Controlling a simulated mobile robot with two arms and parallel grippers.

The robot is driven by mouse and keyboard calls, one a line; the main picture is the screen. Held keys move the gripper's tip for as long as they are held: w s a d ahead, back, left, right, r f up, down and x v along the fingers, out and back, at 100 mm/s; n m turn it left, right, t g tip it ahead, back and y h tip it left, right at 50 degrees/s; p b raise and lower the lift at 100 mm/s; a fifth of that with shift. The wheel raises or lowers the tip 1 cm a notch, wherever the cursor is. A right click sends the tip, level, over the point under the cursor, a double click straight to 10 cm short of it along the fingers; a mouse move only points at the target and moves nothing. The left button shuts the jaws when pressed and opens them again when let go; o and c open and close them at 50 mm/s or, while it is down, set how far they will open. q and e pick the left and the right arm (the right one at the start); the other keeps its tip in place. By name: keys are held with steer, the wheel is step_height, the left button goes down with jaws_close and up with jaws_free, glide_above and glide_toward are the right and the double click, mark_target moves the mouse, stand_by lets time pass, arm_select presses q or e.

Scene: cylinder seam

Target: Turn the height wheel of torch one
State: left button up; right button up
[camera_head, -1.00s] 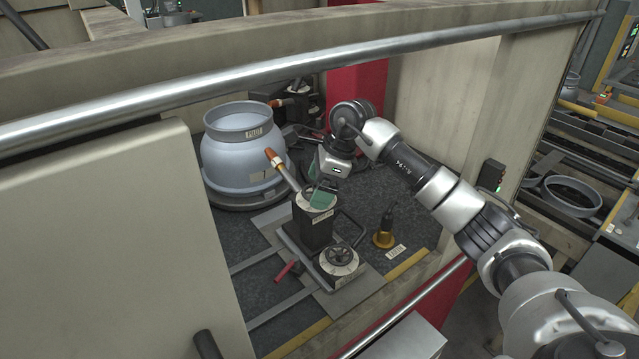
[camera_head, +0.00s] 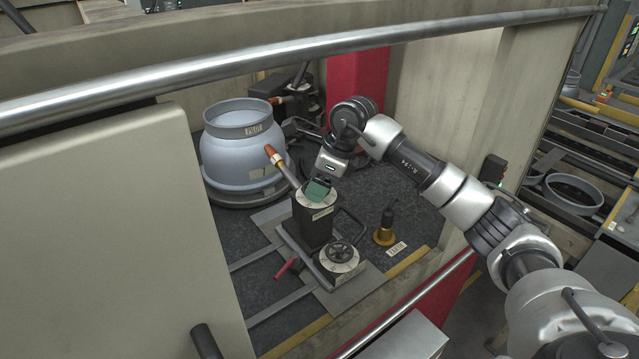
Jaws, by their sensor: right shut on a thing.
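Torch one's dark upright block (camera_head: 312,226) stands inside the cell, with its copper-tipped torch (camera_head: 278,162) pointing up and left toward the grey cylinder (camera_head: 242,148). A pale dial plate (camera_head: 330,201) lies on top of the block. My right gripper (camera_head: 318,190) reaches down onto this plate from above and is shut on the knob at its middle, taken to be the height wheel. The green fingers hide most of that wheel. A second, dark spoked wheel (camera_head: 340,252) on a pale dial sits lower in front, untouched. My left gripper is not in view.
A brass and black piece (camera_head: 384,230) stands right of the block. A red handle (camera_head: 287,267) sticks out at its front left. A metal rail (camera_head: 300,62) crosses above, and a beige panel (camera_head: 110,240) closes off the left.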

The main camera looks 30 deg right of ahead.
steer(key=m+h+b, duration=0.1)
steer(key=m, duration=0.2)
steer(key=m+t+h+b, duration=0.1)
steer(key=m, duration=0.2)
steer(key=shift+s+a+t, duration=0.1)
steer(key=shift+a+t, duration=0.05)
steer(key=shift+t, duration=0.15)
stand_by(0.4)
steer(key=o, duration=0.9)
steer(key=shift+r, duration=0.1)
steer(key=b+v, duration=0.2)
steer(key=v, duration=0.8)
steer(key=shift+s+r, duration=0.15)
steer(key=shift+r, duration=0.2)
